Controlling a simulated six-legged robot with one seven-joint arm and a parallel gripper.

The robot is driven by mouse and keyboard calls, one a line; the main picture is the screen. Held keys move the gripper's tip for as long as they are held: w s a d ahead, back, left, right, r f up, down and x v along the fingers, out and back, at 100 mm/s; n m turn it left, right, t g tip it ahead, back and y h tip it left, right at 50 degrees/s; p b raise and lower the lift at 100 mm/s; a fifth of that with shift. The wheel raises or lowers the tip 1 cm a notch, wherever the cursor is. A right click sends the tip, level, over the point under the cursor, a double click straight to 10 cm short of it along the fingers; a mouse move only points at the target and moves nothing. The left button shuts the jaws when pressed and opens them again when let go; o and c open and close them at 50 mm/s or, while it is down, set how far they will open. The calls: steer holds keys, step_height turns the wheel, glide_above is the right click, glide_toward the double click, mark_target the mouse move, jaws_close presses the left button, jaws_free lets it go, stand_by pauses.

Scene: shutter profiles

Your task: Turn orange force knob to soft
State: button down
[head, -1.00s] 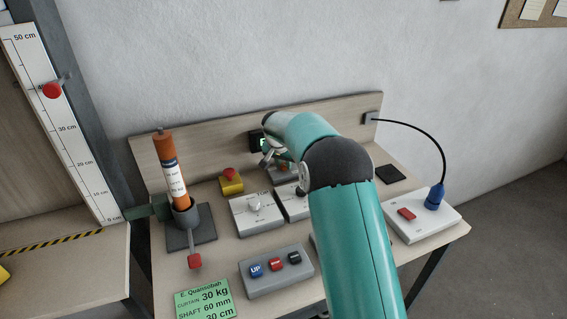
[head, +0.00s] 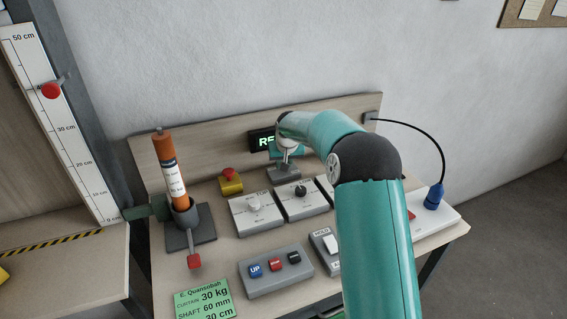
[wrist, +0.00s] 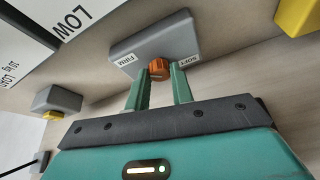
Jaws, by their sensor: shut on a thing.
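The orange force knob (wrist: 159,68) sits on the front of a grey box (wrist: 140,42) in the wrist view. The box carries a FIRM label on the left of the knob and a SOFT label on the right. My gripper (wrist: 161,76) is shut on the knob, with one green finger on each side. Which way the knob points cannot be told. In the head view the grey box (head: 285,173) stands at the back of the bench below the display, and my gripper (head: 286,160) is over it. The knob is hidden there.
A green-lit display (head: 262,141), partly covered by my arm, is on the back board. Dial boxes with a white knob (head: 254,205) and a black knob (head: 301,190) stand in front. A red-topped yellow button box (head: 230,182) is to the left. An orange cylinder (head: 171,175) stands further left.

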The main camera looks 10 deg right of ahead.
steer(key=n, duration=0.2)
steer(key=n+y, duration=0.2)
steer(key=n, duration=0.1)
steer(key=shift+d+n+g, duration=0.25)
steer(key=shift+n+g, duration=0.05)
steer(key=n+y, duration=0.1)
steer(key=n, duration=0.2)
steer(key=n+g, duration=0.1)
steer(key=n, duration=0.1)
steer(key=shift+w+d+n+g+y, duration=0.1)
steer(key=shift+w+n+g+y, duration=0.05)
steer(key=shift+n+g+y, duration=0.2)
steer(key=shift+n, duration=0.25)
steer(key=c, duration=1.2)
jaws_free()
steer(key=shift+r, duration=0.1)
steer(key=v, duration=1.3)
steer(key=shift+d+r, duration=0.2)
steer(key=shift+r, duration=0.1)
